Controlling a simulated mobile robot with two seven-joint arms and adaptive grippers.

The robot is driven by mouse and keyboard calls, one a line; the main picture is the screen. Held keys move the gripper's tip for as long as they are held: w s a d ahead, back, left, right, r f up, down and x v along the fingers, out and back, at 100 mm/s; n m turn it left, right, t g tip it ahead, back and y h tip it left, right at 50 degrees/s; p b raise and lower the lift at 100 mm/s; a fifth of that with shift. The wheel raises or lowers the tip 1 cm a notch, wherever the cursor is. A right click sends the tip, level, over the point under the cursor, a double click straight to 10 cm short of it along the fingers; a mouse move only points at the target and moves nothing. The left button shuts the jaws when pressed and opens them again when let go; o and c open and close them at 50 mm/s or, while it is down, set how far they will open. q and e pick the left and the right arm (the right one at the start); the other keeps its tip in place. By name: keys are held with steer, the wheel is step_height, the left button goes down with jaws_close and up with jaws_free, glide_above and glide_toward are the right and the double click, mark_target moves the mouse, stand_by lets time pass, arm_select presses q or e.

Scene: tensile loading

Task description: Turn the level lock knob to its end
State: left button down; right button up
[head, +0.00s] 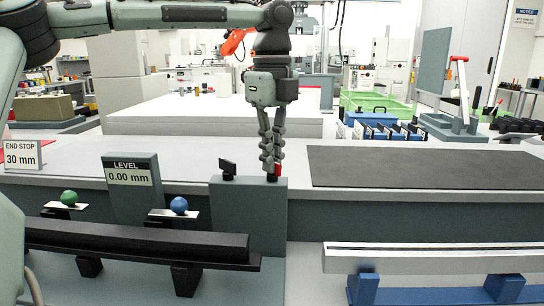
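A grey block (250,213) stands on the bench with two small knobs on top. The left knob (228,170) is black with a tilted flat grip. The right knob (280,168) has a red grip on a black base. My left gripper (271,167) points straight down over the right knob. Its fingers are close together around the red grip and cover part of it. A display marked LEVEL (130,176) reads 0.00 mm. No label on the knobs is readable. My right gripper is out of view.
A black bar (130,240) and a silver bar (430,259) lie in front. Green (69,198) and blue (179,205) balls sit on small plates. An END STOP sign (22,155) reads 30 mm. A dark mat (420,166) lies clear at right.

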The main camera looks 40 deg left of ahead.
arm_select(q)
steer(key=m, duration=0.4)
steer(key=shift+m, duration=0.3)
steer(key=m, duration=0.4)
steer(key=shift+m, duration=0.4)
steer(key=c, duration=1.7)
jaws_free()
step_height(320, 180, up, 12)
steer(key=shift+r, duration=0.1)
